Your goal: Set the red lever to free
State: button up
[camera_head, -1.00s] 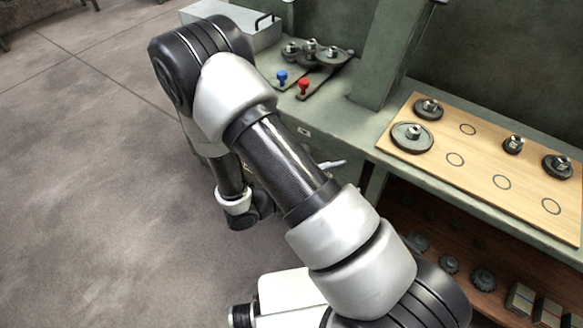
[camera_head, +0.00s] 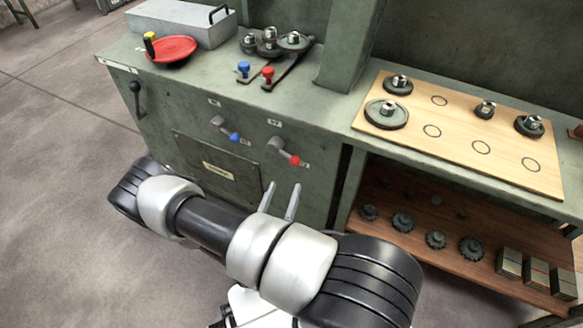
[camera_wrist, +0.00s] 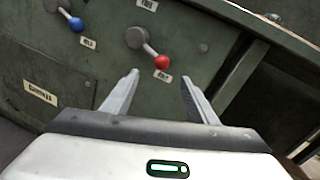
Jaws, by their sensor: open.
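The red lever (camera_head: 284,152) is on the green cabinet front, a grey arm with a red ball end pointing down and to the right. It also shows in the wrist view (camera_wrist: 150,48), with a small label beside its ball; the lettering is too small to read. My gripper (camera_head: 281,190) is open and empty. Its fingertips are below the lever in the head view. In the wrist view (camera_wrist: 159,76) the red ball appears above and between the two fingertips, apart from both.
A blue-ended lever (camera_head: 226,130) is left of the red one. A black handle (camera_head: 137,99) is farther left. Red (camera_head: 267,75) and blue (camera_head: 243,69) knobs stand on the top. A wooden board (camera_head: 455,139) with gears is at right, above an open shelf (camera_head: 392,232).

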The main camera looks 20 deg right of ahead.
aim_at(292, 165)
jog(key=b+x, duration=0.1)
jog(key=x, duration=0.9)
jog(key=shift+w+d, duration=0.1)
jog(key=shift+w, duration=0.05)
jog(key=shift+r, duration=0.1)
grip_shut()
